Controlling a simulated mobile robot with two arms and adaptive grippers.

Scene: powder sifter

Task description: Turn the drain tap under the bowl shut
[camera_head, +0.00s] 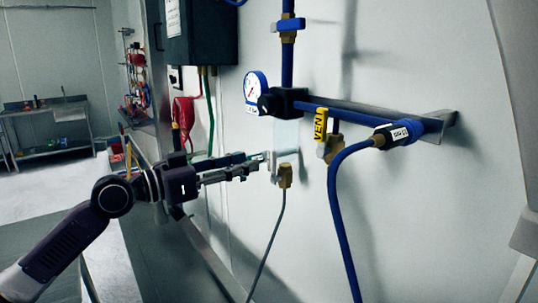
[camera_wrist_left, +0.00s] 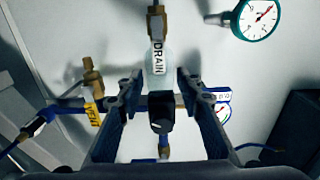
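The clear bowl (camera_head: 287,133) hangs under a black body on the blue pipe. The brass drain tap (camera_head: 285,176) is below it, with a thin hose running down. In the left wrist view, which looks inverted, the brass tap (camera_wrist_left: 156,22) is at the top, beside a white DRAIN label (camera_wrist_left: 157,57). My left gripper (camera_head: 262,158) is just left of the tap in the head view. In the left wrist view the fingers of my left gripper (camera_wrist_left: 157,88) stand apart, with the bowl showing between them. Contact with the tap cannot be told. My right gripper is not in view.
A yellow VENT tag (camera_head: 320,125) and brass valve are right of the bowl. A blue hose (camera_head: 335,210) hangs beside them. A round gauge (camera_head: 256,92) is at upper left, and a dark box (camera_head: 203,35) is on the wall. The wall below is mostly bare.

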